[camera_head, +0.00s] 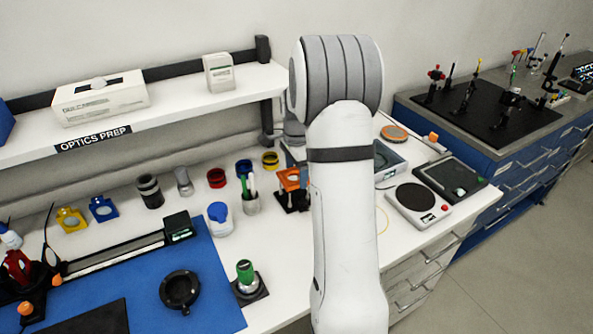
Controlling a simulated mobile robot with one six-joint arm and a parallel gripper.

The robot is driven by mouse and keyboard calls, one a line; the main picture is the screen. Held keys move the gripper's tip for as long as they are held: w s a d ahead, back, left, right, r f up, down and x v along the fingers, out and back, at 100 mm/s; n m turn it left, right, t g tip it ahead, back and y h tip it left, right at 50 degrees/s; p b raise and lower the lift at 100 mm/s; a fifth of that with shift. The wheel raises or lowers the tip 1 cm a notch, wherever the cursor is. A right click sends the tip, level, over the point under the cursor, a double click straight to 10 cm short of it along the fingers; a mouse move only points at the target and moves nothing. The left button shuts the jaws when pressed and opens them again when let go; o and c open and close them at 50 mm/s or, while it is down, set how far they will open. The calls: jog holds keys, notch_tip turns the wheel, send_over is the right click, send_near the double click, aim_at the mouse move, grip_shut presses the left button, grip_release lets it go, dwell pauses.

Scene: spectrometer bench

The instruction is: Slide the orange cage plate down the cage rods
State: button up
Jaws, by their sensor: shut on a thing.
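The orange cage plate (289,179) is on the workbench, just left of my arm in the head view. It stands over a black base (291,201). The cage rods are too small and too covered to make out clearly. My gripper (302,170) is mostly hidden behind my own arm. A grey part of my wrist shows right above the plate, and the jaws are shut on the orange cage plate at its upper right side. The plate's right edge and the fingertips are hidden.
A pen cup (251,204) and a blue-lidded jar (219,220) stand close on the left. A red jar (216,178) and a yellow ring (270,160) lie behind. A round-topped hotplate (414,200) is to the right. The shelf (180,105) overhangs the back.

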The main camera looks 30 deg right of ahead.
jog(key=shift+f, duration=0.1)
jog(key=shift+f+b, duration=1.05)
jog(key=shift+f, duration=0.35)
jog(key=shift+f, duration=0.2)
jog(key=shift+f+b, duration=0.3)
jog(key=shift+r, duration=0.1)
jog(key=shift+r, duration=0.1)
jog(key=shift+r+p, duration=1.2)
jog(key=shift+r, duration=0.45)
jog(key=shift+f, duration=0.2)
jog(key=shift+f+b, duration=1.05)
jog(key=shift+f, duration=0.25)
